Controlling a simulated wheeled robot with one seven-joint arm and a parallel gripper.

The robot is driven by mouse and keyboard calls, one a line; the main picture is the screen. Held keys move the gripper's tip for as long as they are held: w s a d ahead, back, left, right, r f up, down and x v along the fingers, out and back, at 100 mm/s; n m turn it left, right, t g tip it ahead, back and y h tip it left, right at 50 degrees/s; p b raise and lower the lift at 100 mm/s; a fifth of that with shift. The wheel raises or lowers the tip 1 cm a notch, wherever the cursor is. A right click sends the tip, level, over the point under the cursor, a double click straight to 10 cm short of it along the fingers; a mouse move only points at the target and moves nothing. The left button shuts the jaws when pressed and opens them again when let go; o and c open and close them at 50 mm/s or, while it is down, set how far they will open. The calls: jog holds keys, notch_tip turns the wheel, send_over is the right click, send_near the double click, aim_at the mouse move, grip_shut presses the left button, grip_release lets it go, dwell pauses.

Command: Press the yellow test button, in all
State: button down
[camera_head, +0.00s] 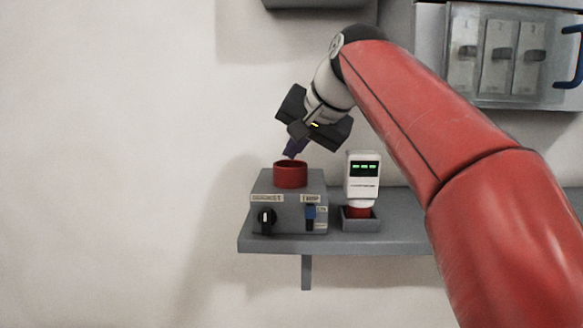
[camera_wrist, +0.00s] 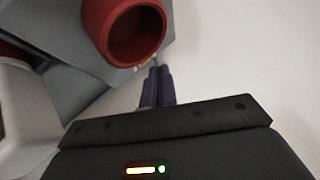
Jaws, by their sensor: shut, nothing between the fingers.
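No yellow button shows clearly in either view. A grey box (camera_head: 285,213) stands on the shelf with a red round collar (camera_head: 290,175) on its top. In the wrist view the red collar (camera_wrist: 97,22) is a hollow ring with a dark inside, and I cannot make out a button in it. My gripper (camera_head: 293,154) points down just above the collar, its dark purple fingers shut and empty. In the wrist view the closed fingertips (camera_wrist: 160,72) appear beside the collar's lower rim; I cannot tell whether they touch it.
A white meter with a green display (camera_head: 363,180) stands in a grey holder (camera_head: 361,224) on the grey shelf (camera_head: 400,233). A switch cabinet (camera_head: 510,60) hangs upper right. The wall left is clear.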

jog(key=shift+f, duration=0.4)
jog(key=shift+f+b, duration=0.4)
jog(key=shift+b, duration=0.05)
dwell(0.4)
jog(key=shift+r, duration=0.15)
jog(key=shift+r+p, duration=0.7)
jog(key=shift+p, duration=0.3)
notch_tip(320, 180, up, 5)
jog(key=p, duration=0.5)
jog(key=shift+s, duration=0.1)
dwell(0.4)
